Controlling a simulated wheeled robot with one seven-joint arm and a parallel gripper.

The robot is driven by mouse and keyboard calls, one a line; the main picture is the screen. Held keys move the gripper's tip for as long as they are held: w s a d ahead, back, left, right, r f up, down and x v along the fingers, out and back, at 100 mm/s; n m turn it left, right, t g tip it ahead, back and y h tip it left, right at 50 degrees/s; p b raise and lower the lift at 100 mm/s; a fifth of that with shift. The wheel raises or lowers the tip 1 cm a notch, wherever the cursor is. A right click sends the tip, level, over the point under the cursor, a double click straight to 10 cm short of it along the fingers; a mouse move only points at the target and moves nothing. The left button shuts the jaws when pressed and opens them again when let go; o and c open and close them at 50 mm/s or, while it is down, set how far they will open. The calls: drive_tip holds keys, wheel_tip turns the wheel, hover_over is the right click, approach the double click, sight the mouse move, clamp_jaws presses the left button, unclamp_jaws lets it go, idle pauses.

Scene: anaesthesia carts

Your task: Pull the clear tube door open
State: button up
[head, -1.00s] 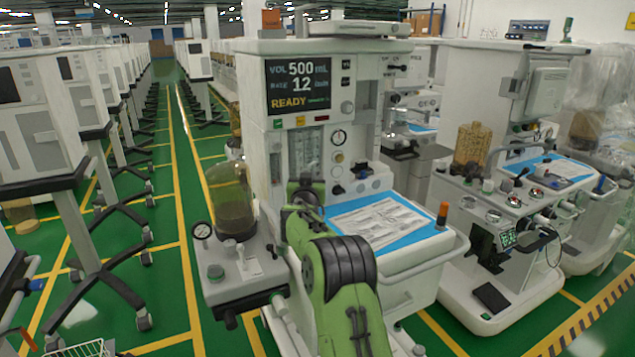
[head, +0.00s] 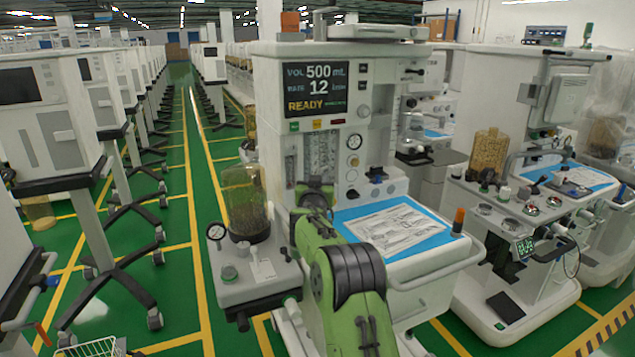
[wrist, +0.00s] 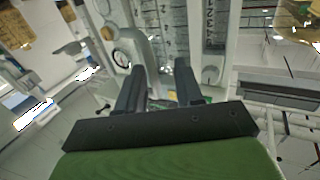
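The clear tube door (head: 320,158) is an upright see-through panel over the flow tubes, low on the front of the cart with the READY screen. It appears closed, though its edge is too small to make out. In the wrist view, tubes with marked scales (wrist: 172,28) show at the top, beyond my fingers. My gripper (wrist: 160,76) is open, with its two dark fingers apart and nothing seen between them. It points at the tube area and looks short of it; I see no contact. In the head view my green arm hides the fingers.
A cart worktop with a blue mat and papers (head: 396,229) lies right of my arm. Knobs (head: 376,174) sit right of the tubes.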

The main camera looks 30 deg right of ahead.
drive_tip(key=shift+s, duration=0.1)
drive_tip(key=b+v, duration=0.1)
drive_tip(key=v, duration=1.4)
drive_tip(key=shift+s+a, duration=0.25)
